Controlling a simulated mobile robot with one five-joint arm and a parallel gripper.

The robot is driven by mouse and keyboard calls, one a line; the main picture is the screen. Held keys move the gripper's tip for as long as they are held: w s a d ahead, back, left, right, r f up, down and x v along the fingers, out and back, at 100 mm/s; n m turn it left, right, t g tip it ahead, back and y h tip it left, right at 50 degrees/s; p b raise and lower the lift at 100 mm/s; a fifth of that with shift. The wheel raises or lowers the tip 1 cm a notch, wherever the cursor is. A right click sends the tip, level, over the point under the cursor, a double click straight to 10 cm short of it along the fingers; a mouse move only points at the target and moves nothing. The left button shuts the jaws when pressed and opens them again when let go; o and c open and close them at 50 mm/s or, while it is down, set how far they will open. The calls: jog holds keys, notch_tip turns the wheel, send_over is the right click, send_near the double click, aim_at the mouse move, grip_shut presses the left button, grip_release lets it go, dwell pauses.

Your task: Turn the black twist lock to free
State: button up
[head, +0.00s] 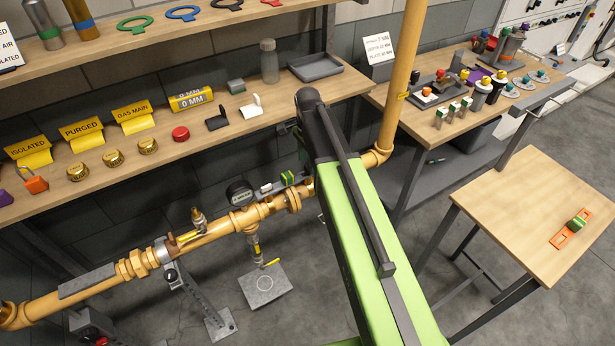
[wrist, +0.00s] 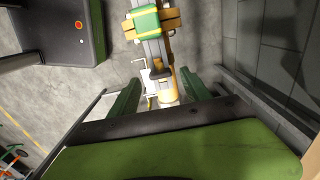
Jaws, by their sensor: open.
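My gripper (wrist: 159,80) is open in the wrist view. Its two green fingers stand apart, with nothing visibly held between them. Ahead of them are a yellow pipe part (wrist: 168,92), a white piece (wrist: 145,70) and a green block (wrist: 146,20) on a yellow bar. No other twist lock is clearly visible.
The yellow pipe (head: 95,277) runs low under the shelf, with a gauge (head: 240,192) and a green block (head: 288,178) beside it. The wooden shelf (head: 100,180) above carries signs and small parts. A small table (head: 520,190) holds an orange plate at right.

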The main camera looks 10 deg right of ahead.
notch_tip(320, 180, down, 2)
jog(key=shift+f+b, duration=0.15)
jog(key=shift+b, duration=0.35)
